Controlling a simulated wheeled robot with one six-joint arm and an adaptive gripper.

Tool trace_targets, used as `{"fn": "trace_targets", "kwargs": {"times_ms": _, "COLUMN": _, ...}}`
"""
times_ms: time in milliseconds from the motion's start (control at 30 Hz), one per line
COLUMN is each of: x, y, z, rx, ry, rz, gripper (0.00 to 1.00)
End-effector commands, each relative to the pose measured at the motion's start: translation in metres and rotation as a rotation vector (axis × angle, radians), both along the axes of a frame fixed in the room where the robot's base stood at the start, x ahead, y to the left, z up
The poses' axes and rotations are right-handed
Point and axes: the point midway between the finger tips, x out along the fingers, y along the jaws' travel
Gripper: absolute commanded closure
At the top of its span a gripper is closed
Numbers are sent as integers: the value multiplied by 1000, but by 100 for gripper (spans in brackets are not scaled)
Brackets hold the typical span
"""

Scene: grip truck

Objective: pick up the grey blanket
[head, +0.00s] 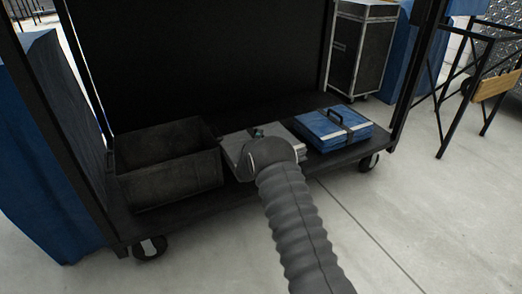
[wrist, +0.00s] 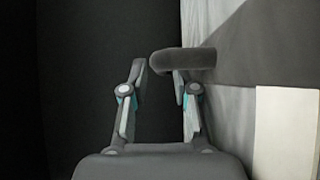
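The grey blanket (head: 233,142) lies folded in the middle of the cart's low deck, mostly hidden behind my arm in the head view. In the wrist view its pale grey side (wrist: 232,112) fills the right, with a dark strap (wrist: 262,42), a white label (wrist: 287,130) and a dark handle (wrist: 185,61) standing out to the left. My gripper (wrist: 159,78) is open at the handle. The handle's outer end lies between the two fingertips, with the right finger on the blanket side. I cannot tell whether either finger touches it.
A black open crate (head: 168,188) stands left of the grey blanket on the cart deck (head: 215,205). A blue folded blanket (head: 335,128) with a handle lies close on the right. The cart's dark back panel (head: 210,60) rises behind. Open floor (head: 420,220) lies to the front right.

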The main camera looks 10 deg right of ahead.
Motion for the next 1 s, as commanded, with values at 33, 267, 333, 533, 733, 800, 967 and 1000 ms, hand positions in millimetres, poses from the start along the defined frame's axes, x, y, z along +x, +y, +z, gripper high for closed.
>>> {"fn": "trace_targets", "kwargs": {"times_ms": 33, "x": 7, "y": -5, "z": -2, "rx": 0, "ry": -1, "rz": -1, "gripper": 71}}
{"fn": "trace_targets", "kwargs": {"times_ms": 267, "x": 23, "y": -10, "z": -1, "rx": -1, "ry": 0, "rz": 0, "gripper": 71}}
{"fn": "trace_targets", "kwargs": {"times_ms": 333, "x": 24, "y": -10, "z": -1, "rx": -1, "ry": 0, "rz": 0, "gripper": 71}}
{"fn": "trace_targets", "kwargs": {"times_ms": 533, "x": 24, "y": -10, "z": -1, "rx": -1, "ry": 0, "rz": 1, "gripper": 76}}
{"fn": "trace_targets", "kwargs": {"times_ms": 733, "x": 24, "y": -10, "z": -1, "rx": -1, "ry": 0, "rz": 0, "gripper": 100}}
{"fn": "trace_targets", "kwargs": {"times_ms": 800, "x": 24, "y": -10, "z": -1, "rx": -1, "ry": 0, "rz": 0, "gripper": 100}}
{"fn": "trace_targets", "kwargs": {"times_ms": 967, "x": 24, "y": -10, "z": 3, "rx": -1, "ry": -4, "rz": 0, "gripper": 100}}
{"fn": "trace_targets", "kwargs": {"times_ms": 1000, "x": 24, "y": -10, "z": 2, "rx": -1, "ry": -4, "rz": 0, "gripper": 100}}
